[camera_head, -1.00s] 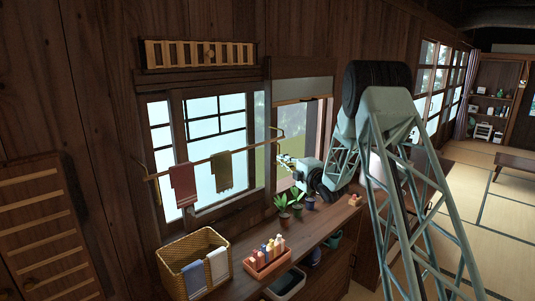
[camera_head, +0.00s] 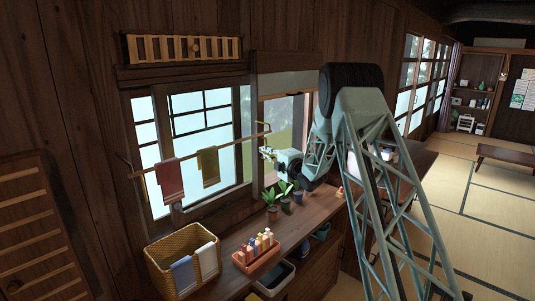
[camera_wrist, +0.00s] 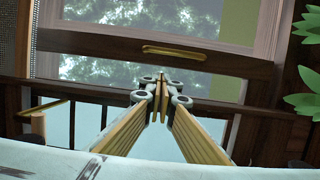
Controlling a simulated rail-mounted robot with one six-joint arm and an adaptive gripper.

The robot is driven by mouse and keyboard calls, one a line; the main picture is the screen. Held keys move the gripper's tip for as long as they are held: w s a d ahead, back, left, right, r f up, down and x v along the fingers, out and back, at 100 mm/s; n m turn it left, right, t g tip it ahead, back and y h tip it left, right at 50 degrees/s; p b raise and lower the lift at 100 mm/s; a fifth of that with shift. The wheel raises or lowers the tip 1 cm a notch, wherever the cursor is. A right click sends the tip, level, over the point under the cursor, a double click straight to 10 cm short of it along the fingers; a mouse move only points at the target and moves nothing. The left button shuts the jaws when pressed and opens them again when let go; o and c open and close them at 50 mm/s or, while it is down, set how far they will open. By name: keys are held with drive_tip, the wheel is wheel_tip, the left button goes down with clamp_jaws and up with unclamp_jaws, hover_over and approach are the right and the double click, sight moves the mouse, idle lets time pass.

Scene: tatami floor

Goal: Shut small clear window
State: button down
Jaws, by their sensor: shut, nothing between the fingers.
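The small clear window (camera_head: 279,122) is at the right end of the window wall in the head view, with a pale blind above it. In the wrist view, greenery shows through its clear pane (camera_wrist: 150,14), above a dark wooden rail with a yellow, brass-like pull handle (camera_wrist: 175,53). My gripper (camera_head: 266,153) is in front of the lower part of this window. In the wrist view, my gripper (camera_wrist: 160,80) is shut and empty, its tips just below the handle in the picture. I cannot tell whether they touch the rail.
Potted plants (camera_head: 285,197) stand on the wooden counter (camera_head: 318,204) below; leaves (camera_wrist: 305,90) show at the wrist view's right. A rail with two towels (camera_head: 207,167), a woven basket (camera_head: 163,262) and a bottle tray (camera_head: 256,257) are further left. Open tatami floor (camera_head: 440,185) lies right.

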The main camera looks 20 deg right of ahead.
drive_tip(key=x, duration=0.6)
drive_tip(key=shift+w+d, duration=0.1)
drive_tip(key=shift+d, duration=0.05)
idle(0.5)
